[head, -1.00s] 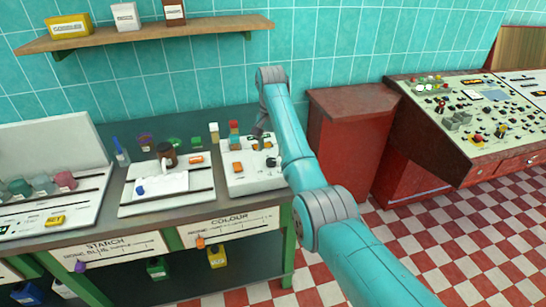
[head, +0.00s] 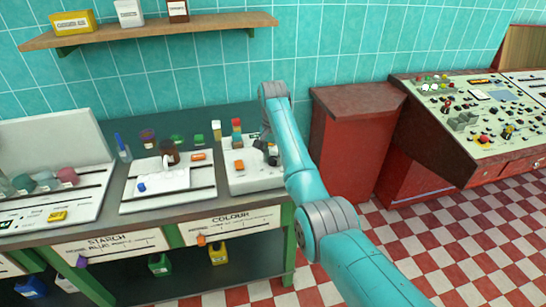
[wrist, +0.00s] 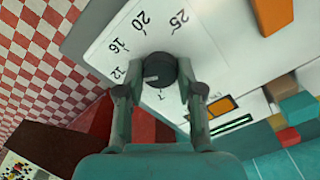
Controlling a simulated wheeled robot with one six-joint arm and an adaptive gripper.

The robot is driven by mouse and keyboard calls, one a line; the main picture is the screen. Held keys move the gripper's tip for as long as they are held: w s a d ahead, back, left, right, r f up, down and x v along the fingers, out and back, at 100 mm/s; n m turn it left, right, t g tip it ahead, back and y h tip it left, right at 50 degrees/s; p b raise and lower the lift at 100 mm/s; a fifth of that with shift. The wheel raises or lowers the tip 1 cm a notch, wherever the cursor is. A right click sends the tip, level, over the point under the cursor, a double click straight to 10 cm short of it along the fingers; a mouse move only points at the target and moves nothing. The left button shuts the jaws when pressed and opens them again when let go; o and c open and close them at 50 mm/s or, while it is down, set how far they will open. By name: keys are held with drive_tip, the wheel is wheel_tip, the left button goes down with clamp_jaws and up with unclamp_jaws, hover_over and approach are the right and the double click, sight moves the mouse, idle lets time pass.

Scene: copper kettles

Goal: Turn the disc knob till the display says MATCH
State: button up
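The dark disc knob (wrist: 161,68) sits on a white panel (wrist: 98,45) with a printed scale reading 7, 12, 16, 20 and 25. Its pale pointer line points left in the wrist view, roughly toward the 12. My gripper (wrist: 160,72) has one fingertip on each side of the knob, and both appear to touch it. In the head view my gripper (head: 268,150) is down at the right side of the COLOUR station's white panel (head: 243,182); my arm partly hides it. A dark display with a green strip (wrist: 231,125) shows beside the knob; its text is unreadable.
An orange block (wrist: 272,14) and an orange button (wrist: 222,106) are on the panel. Stacked coloured blocks (head: 237,132) stand behind it. The neighbouring white station (head: 170,200) is to the left. A red cabinet (head: 350,140) stands right of the bench.

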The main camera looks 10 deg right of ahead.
sight(273, 159)
drive_tip(key=shift+m, duration=0.4)
drive_tip(key=m, duration=0.3)
drive_tip(key=shift+m, duration=2)
drive_tip(key=o, duration=1.2)
drive_tip(key=shift+c, duration=0.2)
drive_tip(key=shift+r, duration=3.75)
